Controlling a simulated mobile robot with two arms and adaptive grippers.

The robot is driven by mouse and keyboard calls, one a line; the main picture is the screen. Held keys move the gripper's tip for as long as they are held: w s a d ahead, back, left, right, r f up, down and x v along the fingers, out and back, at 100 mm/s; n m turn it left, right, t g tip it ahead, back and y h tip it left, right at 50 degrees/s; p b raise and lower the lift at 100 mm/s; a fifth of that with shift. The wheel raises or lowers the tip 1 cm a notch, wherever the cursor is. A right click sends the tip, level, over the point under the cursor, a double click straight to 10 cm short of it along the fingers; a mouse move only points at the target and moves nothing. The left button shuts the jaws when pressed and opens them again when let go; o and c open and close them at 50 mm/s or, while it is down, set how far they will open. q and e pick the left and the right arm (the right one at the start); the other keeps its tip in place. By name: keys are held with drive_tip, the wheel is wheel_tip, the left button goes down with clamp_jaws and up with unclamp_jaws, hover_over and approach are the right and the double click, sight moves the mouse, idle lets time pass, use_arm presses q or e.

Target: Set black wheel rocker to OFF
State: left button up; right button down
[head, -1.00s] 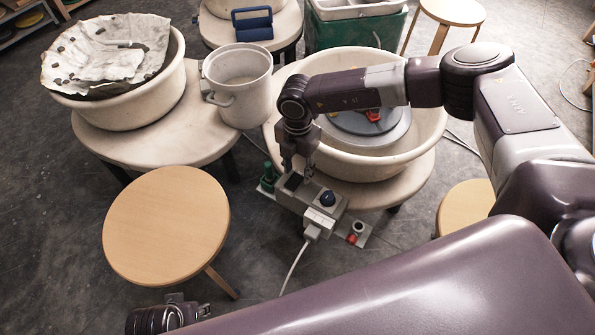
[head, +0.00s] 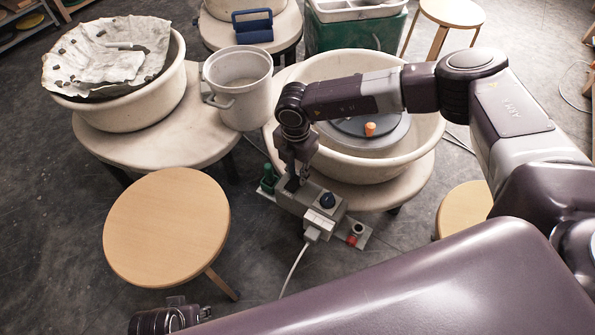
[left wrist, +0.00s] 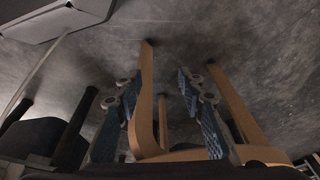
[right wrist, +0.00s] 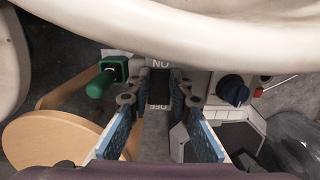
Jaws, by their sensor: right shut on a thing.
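The black rocker (right wrist: 160,82) sits on the grey control box (head: 295,200), between ON and OFF labels that read upside down in the right wrist view. ON is at the far end and OFF at the near end. My right gripper (right wrist: 160,97) is shut on the rocker, with a fingertip on each side; in the head view it (head: 297,180) comes down onto the box's left part. I cannot tell which way the rocker is tipped. My left gripper (left wrist: 156,85) is open and empty, with a wooden stool behind it.
A dark blue knob (head: 327,200) stands on the box, with a green part (head: 268,178) and a red part (head: 352,240) nearby. A white cable (head: 294,267) hangs from its front. The wheel basin (head: 427,125) lies behind it. A round stool (head: 166,225) stands left.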

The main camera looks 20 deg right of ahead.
drive_tip(key=shift+s+a+r+t+h+p, duration=0.15)
drive_tip(key=shift+s+a+t+h+p, duration=0.15)
drive_tip(key=shift+t+h+p, duration=0.3)
use_arm(q)
drive_tip(key=f, duration=0.1)
drive_tip(key=s+f, duration=0.1)
drive_tip(key=f, duration=0.3)
drive_tip(key=shift+s+f, duration=0.1)
drive_tip(key=shift+s, duration=0.25)
use_arm(e)
drive_tip(key=shift+t+h, duration=0.3)
drive_tip(key=shift+h, duration=0.2)
drive_tip(key=c, duration=1.8)
unclamp_jaws()
drive_tip(key=shift+o, duration=0.2)
drive_tip(key=shift+r, duration=0.1)
drive_tip(key=v, duration=1.1)
drive_tip(key=shift+a+r, duration=0.15)
drive_tip(key=shift+r, duration=0.2)
drive_tip(key=shift+s, duration=0.1)
